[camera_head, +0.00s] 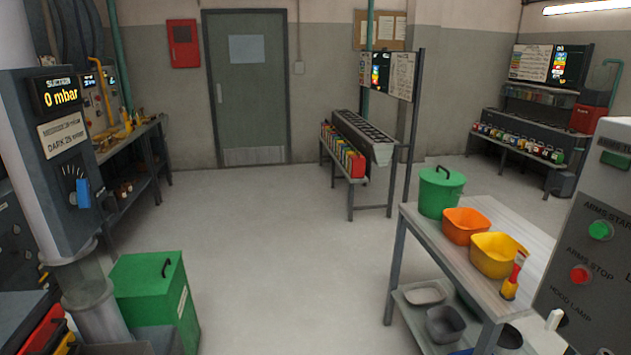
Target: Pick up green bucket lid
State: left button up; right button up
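A green bucket (440,198) stands upright at the far left end of the grey table on the right. Its green lid (456,178) with a dark arched handle lies on top of it, apparently closing it. The inside of the bucket is hidden. Neither of my grippers shows in this view, so nothing is seen touching the bucket or lid.
The table (411,211) also holds an orange tub (465,226), a yellow tub (498,254) and a red-and-yellow tool (513,278). A green bin (155,305) stands front left; a control cabinet (590,245) stands at right. The middle floor (275,250) is clear.

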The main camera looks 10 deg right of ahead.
aim_at(440, 175)
jog(key=i+z, duration=0.2)
jog(key=i, duration=0.25)
jog(key=i+z, duration=0.15)
jog(key=i, duration=0.35)
jog(key=i+j+z, duration=0.2)
jog(key=i, duration=0.25)
jog(key=i+j+z, duration=0.2)
jog(key=i, duration=0.25)
